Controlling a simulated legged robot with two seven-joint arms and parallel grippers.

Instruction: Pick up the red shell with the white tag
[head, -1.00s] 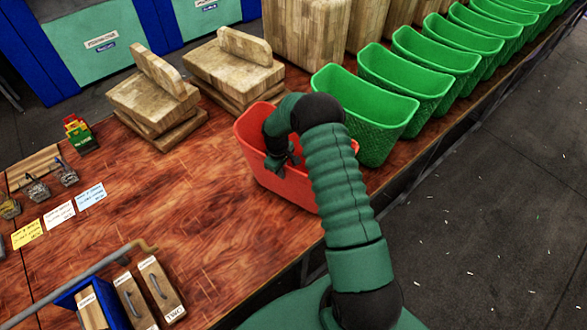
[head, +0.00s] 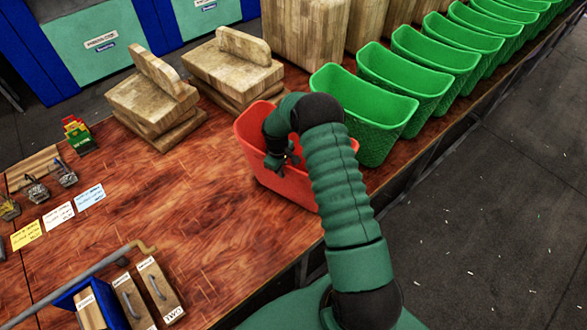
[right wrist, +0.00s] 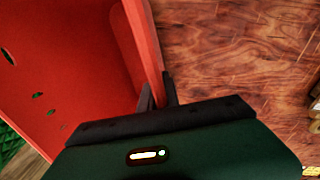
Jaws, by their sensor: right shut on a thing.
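The red shell (head: 287,188) is an open red bin standing on the wooden table, at the near end of the row of green bins. My right gripper (head: 283,160) reaches down over it and is shut on its near wall. In the right wrist view, the shell (right wrist: 65,75) fills the left side. The fingers of my right gripper (right wrist: 158,97) straddle the wall's rim, one inside and one outside. No white tag shows on the visible faces. My arm hides the shell's right part. My left gripper is out of view.
Green bins (head: 388,112) stand in a row close behind and right of the shell. Stacked wooden blocks (head: 232,68) stand behind it. The table (head: 190,215) is clear to the left, with cards and a blue box (head: 75,295) farther off. Dark floor lies right.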

